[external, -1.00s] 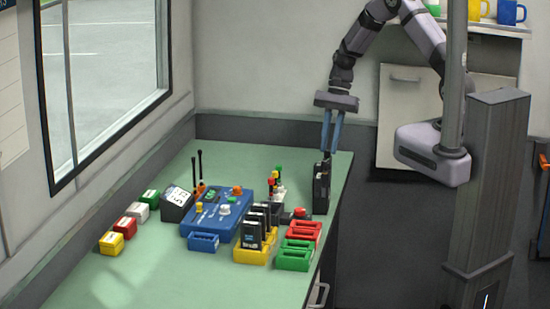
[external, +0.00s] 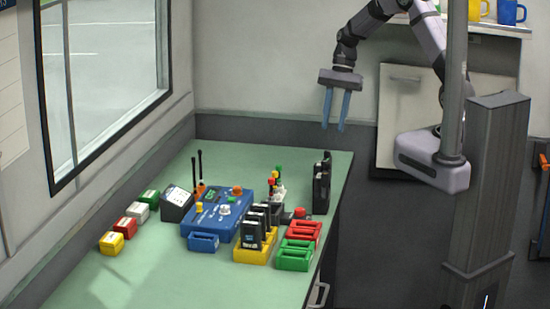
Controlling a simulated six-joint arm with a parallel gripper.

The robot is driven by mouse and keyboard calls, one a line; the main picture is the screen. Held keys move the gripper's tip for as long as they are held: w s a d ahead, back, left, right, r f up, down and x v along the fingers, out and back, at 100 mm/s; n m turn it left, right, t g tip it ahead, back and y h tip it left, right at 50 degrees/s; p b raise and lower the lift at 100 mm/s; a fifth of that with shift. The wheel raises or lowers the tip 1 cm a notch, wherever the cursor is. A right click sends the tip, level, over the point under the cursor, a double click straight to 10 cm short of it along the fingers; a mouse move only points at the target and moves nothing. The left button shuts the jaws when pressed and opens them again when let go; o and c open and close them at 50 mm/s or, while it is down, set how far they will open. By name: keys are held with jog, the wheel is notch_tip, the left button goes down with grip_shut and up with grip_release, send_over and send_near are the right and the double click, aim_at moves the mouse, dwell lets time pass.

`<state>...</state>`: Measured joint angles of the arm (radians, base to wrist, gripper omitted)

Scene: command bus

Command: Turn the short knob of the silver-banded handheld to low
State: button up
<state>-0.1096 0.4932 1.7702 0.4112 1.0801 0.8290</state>
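My gripper (external: 335,126) hangs in the air over the back right of the green counter. Its two blue fingers point down and stand apart with nothing between them. Below it, a black handheld (external: 320,190) stands upright near the counter's right edge, clear of the fingers. More dark handhelds (external: 252,234) stand in a yellow holder (external: 246,257). The silver band, the short knob and its setting are too small to make out on any of them.
A blue console (external: 228,215) with knobs sits mid-counter, with a dark display (external: 177,203) to its left. Red (external: 302,230) and green (external: 293,262) trays lie at the right. Several coloured boxes (external: 127,226) line the window side. The front left counter (external: 150,275) is clear.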

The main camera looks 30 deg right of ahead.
jog(key=shift+d+r, duration=0.1)
jog(key=shift+r, duration=0.25)
jog(key=shift+w, duration=0.1)
jog(key=shift+s+a+f+n+g+h+p, duration=0.25)
jog(key=shift+a+f+n, duration=0.25)
jog(key=shift+f, duration=0.65)
jog(key=shift+s+a+f+n+g+h+p, duration=0.1)
jog(key=shift+a+f+n+g+h+p, duration=0.15)
jog(key=shift+a+f+n, duration=0.6)
jog(key=shift+s+a+f+n+g+h+p, duration=0.1)
jog(key=shift+s+f+n+g+h+p, duration=0.2)
jog(key=shift+f, duration=1.15)
jog(key=shift+w, duration=0.1)
jog(key=shift+c, duration=0.3)
grip_shut()
jog(key=shift+d, duration=0.1)
